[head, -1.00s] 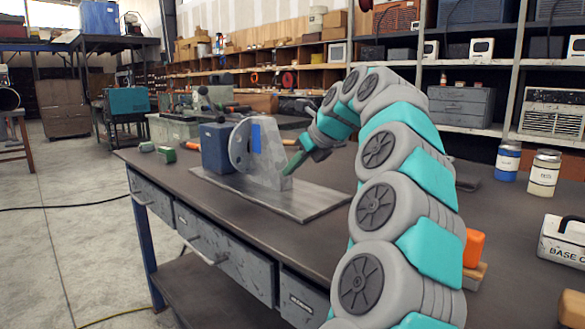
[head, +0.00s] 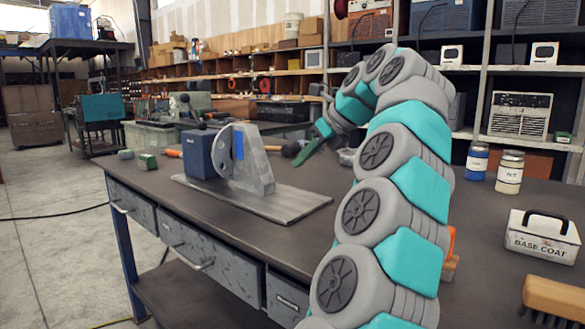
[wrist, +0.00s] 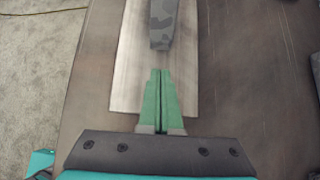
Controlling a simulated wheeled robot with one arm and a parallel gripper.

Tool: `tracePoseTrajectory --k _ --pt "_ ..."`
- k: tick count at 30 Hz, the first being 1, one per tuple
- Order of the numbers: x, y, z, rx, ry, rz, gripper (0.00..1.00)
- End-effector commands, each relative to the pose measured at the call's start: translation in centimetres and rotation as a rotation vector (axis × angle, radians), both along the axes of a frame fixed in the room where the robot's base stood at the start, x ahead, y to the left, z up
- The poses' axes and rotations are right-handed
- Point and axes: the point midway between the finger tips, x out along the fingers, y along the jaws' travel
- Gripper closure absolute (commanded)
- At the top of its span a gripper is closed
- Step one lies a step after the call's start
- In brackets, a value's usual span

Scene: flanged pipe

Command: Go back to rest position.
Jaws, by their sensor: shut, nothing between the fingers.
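My gripper (head: 308,149) is raised above the workbench (head: 305,232), to the right of the flanged pipe fixture. Its green fingers are together and empty, and they also show closed in the wrist view (wrist: 158,88). The grey flange piece (head: 250,162) stands upright on a flat metal plate (head: 275,205), next to a blue block (head: 198,153). In the wrist view, the grey piece (wrist: 163,25) lies just ahead of my fingertips, over the plate (wrist: 130,70). A visible gap separates the gripper from the piece in the head view.
Blue and white jars (head: 509,172), a "BASE COAT" carrier (head: 541,234) and a brush (head: 553,300) stand on the bench's right side. A green block (head: 146,161) lies at the far left corner. Shelves (head: 480,100) line the back.

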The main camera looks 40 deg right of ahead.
Motion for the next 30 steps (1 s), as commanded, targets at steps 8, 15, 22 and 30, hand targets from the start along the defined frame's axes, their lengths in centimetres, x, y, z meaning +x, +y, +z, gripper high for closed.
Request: tracePoseTrajectory --k 8,15,22,30 --pt "-1.7 -0.2 1.8 -0.001 0.0 -0.003 1.0" --pt "-2.0 -0.2 2.1 -0.002 -0.001 -0.002 1.0" --pt "-1.6 0.6 2.0 -0.02 0.005 0.038 1.0" --pt "1.9 10.0 0.1 -0.256 0.049 0.472 1.0"
